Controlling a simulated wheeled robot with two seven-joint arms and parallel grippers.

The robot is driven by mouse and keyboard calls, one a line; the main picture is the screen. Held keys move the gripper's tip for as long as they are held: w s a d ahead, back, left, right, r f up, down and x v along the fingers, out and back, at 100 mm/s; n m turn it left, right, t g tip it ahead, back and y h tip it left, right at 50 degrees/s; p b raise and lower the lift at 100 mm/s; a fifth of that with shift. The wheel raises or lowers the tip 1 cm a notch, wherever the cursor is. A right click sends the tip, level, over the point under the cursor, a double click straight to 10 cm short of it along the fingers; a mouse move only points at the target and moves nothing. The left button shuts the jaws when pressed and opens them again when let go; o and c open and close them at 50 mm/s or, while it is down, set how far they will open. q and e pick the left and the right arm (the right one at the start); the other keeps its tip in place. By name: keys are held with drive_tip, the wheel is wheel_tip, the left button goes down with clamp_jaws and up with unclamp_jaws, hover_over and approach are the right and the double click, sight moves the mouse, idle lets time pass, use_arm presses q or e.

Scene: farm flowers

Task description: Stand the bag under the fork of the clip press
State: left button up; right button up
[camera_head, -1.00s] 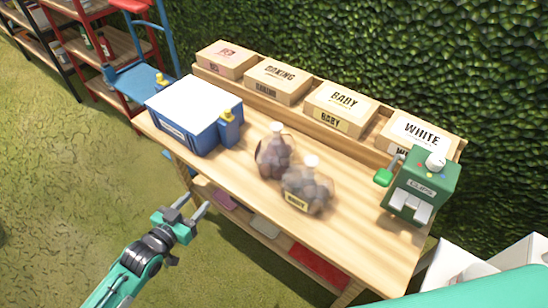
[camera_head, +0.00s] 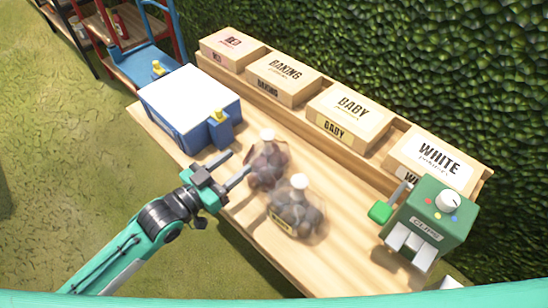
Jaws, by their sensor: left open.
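Two clear bags of dark round produce stand on the wooden table. The rear bag (camera_head: 267,166) has a white top and stands to the left. The front bag (camera_head: 296,212) has a white top and a yellow label. The green clip press (camera_head: 432,222), marked CLIPS, stands at the table's right end, with a white fork at its lower front and a green lever on its left. No bag is under the fork. My left gripper (camera_head: 236,170) is open and empty, its fingers pointing toward the rear bag from the left. My right gripper is not in view.
A blue box with a white top (camera_head: 189,106) stands on the table's left end. Cartons marked BAKING (camera_head: 284,80), BABY (camera_head: 347,116) and WHITE (camera_head: 434,160) line the back shelf. A hedge rises behind. The table (camera_head: 335,245) is bare between bags and press.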

sight(264, 142)
use_arm(q)
drive_tip(key=p+x, duration=0.1)
drive_tip(key=x, duration=0.5)
drive_tip(key=shift+w+d, duration=0.2)
drive_tip(key=shift+w, duration=0.05)
drive_tip(key=shift+w+d, duration=0.35)
drive_tip(key=x, duration=0.1)
drive_tip(key=p+x, duration=0.1)
drive_tip(key=x, duration=0.1)
drive_tip(key=shift+w+d+f, duration=0.15)
drive_tip(key=shift+w+f, duration=0.05)
drive_tip(key=shift+f, duration=0.15)
drive_tip(key=shift+w+d, duration=0.2)
drive_tip(key=shift+w, duration=0.05)
clamp_jaws()
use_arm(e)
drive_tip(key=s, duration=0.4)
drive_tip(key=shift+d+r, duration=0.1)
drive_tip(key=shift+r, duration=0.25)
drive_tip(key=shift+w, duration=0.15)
